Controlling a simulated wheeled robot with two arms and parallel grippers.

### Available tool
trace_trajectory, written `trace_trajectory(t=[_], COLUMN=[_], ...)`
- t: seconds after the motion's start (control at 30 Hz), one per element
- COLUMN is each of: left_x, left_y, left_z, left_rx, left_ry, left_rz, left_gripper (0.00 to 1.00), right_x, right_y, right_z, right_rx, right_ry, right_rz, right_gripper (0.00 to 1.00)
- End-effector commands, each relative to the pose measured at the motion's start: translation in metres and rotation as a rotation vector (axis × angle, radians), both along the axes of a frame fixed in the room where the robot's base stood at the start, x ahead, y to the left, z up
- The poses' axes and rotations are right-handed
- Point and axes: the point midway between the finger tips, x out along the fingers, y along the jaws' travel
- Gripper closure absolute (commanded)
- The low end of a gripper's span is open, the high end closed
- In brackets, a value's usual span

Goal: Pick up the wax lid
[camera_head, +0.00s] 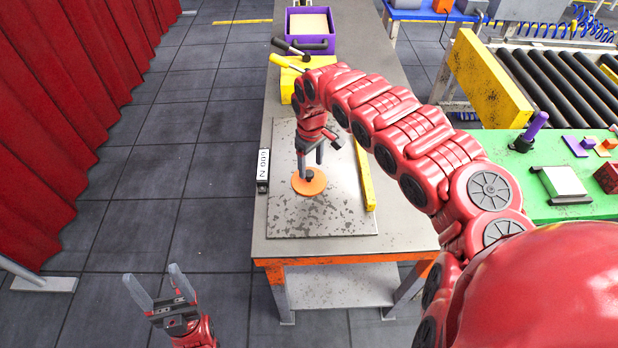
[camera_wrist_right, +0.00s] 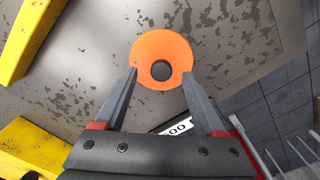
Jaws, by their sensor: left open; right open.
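The wax lid, an orange disc (camera_head: 309,187) with a dark knob (camera_head: 309,174) in its middle, lies flat on the speckled metal plate on the workbench. It also shows in the right wrist view (camera_wrist_right: 160,43). My right gripper (camera_head: 310,162) is open above the lid and points down. In the right wrist view its two fingers appear on either side of the knob, with nothing between them gripped. Whether the fingertips are level with the knob is unclear. My left gripper (camera_head: 157,290) is open and empty over the floor, left of the workbench.
A yellow bar (camera_head: 364,175) lies right of the lid, and a small labelled block (camera_head: 263,168) sits at the bench's left edge. A yellow box (camera_head: 290,84) and purple bin (camera_head: 329,32) stand farther back. A green table (camera_head: 550,205) and roller conveyor (camera_head: 560,75) are at right.

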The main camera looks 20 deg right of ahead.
Motion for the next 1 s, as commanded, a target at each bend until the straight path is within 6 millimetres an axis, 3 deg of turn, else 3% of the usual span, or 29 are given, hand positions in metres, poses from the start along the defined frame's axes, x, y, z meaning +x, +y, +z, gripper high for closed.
trace_trajectory(t=[0.33, 0.67, 1.0], left_x=[0.000, 0.000, 0.000], left_y=[0.000, 0.000, 0.000], left_z=[0.018, 0.018, 0.018], left_rx=[0.000, 0.000, 0.000], left_ry=[0.000, 0.000, 0.000], left_rz=[0.000, 0.000, 0.000], left_gripper=[0.29, 0.29, 0.29], right_x=[0.002, 0.003, 0.003], right_y=[0.005, 0.004, 0.004], right_z=[-0.039, -0.046, -0.045], right_rx=[0.002, -0.001, -0.001], right_ry=[0.007, 0.003, 0.003], right_rz=[-0.001, 0.000, 0.000], right_gripper=[0.28, 0.28, 0.88])
